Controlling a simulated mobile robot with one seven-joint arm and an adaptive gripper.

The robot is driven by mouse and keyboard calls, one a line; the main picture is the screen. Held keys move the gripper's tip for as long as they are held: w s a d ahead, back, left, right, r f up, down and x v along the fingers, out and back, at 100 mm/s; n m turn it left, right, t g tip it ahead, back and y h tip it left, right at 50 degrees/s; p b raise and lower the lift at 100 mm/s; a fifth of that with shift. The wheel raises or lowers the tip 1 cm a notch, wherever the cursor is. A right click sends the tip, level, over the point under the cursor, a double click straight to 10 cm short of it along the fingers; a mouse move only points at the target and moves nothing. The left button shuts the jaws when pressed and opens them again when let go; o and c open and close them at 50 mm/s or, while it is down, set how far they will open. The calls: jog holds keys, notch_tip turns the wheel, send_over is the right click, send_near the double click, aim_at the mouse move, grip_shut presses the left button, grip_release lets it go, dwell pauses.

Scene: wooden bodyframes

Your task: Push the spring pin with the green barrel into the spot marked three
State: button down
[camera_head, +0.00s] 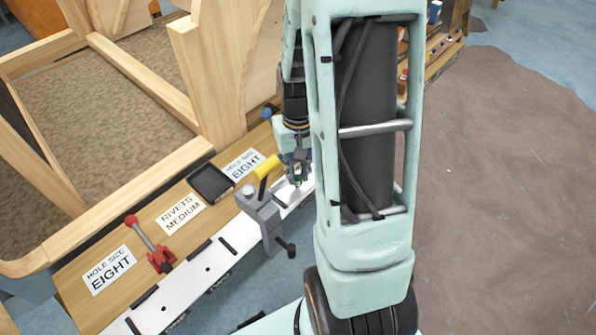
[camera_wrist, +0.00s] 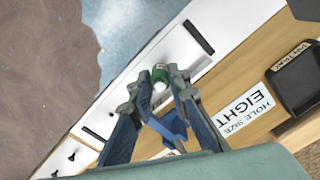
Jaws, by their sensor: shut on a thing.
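The spring pin with the green barrel (camera_wrist: 160,74) is between my fingertips in the wrist view. A pale part of it shows just below the green. My gripper (camera_wrist: 160,82) is shut on it, over the white strip (camera_wrist: 112,92) with dark slots and small holes. Whether the pin touches the strip, I cannot tell. In the head view my gripper (camera_head: 297,178) is at the strip's far part, partly behind my arm, and the pin is barely visible. I can read no mark three in either view.
A grey clamp with a yellow handle (camera_head: 265,168) stands on the strip left of my gripper. A red toggle clamp (camera_head: 160,258), a black tray (camera_head: 210,183) and labels reading "HOLE SIZE EIGHT" (camera_head: 110,270) and "RIVETS MEDIUM" (camera_head: 180,213) are nearby. A wooden frame (camera_head: 130,75) rises behind.

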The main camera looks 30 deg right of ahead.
aim_at(298, 174)
jog(key=shift+f+b, duration=0.5)
jog(key=shift+f, duration=0.25)
jog(key=c, duration=1.7)
grip_release()
jog(key=shift+r, duration=0.1)
jog(key=shift+c, duration=0.2)
notch_tip(298, 174, up, 12)
